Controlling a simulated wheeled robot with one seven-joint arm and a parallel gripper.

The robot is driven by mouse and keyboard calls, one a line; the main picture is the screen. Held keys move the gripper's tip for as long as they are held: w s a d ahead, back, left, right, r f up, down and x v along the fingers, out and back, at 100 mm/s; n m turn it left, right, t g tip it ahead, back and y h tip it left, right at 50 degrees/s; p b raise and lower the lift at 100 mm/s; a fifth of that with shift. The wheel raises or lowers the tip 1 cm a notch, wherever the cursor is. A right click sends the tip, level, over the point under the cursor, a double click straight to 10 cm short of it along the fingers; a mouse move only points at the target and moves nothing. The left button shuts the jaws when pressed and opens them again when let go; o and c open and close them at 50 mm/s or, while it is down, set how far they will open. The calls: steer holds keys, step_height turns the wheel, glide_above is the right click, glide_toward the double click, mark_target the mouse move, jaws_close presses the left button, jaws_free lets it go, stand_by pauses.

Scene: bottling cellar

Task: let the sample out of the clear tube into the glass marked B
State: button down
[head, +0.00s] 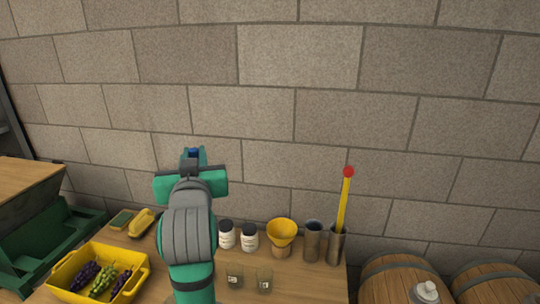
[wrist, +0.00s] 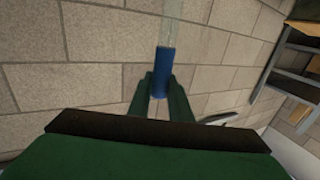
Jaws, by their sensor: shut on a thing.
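My gripper (wrist: 160,97) is shut on the blue end (wrist: 163,72) of the clear tube (wrist: 173,22), which runs on past the fingers in the wrist view. In the head view my gripper (head: 195,155) is raised in front of the stone wall, above the table, with a bit of blue between its fingers. The clear part of the tube is not visible there, and I cannot tell whether it holds liquid. Two small glasses stand on the table: a left glass (head: 234,276) and a right glass (head: 264,281). Both carry marks too small to read.
Two white jars with dark lids (head: 227,236) (head: 249,238), a yellow funnel (head: 282,233) and two metal cylinders (head: 313,241) (head: 335,247) stand behind the glasses. A yellow rod with a red top (head: 344,205) rises from the right cylinder. A yellow crate (head: 65,270) holds grapes at left.

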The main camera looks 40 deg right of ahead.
steer(key=s+d+f+m+g+h, duration=0.1)
steer(key=s+d+f, duration=0.2)
steer(key=d, duration=0.4)
steer(key=s+d+f+m+g+h, duration=0.1)
steer(key=s+d+f+h, duration=0.1)
steer(key=d, duration=0.5)
steer(key=shift+s+f+m, duration=0.3)
steer(key=shift+s+f, duration=0.35)
steer(key=shift+s, duration=0.35)
steer(key=shift+f, duration=0.1)
steer(key=shift+f, duration=2.55)
steer(key=shift+f, duration=2)
stand_by(0.9)
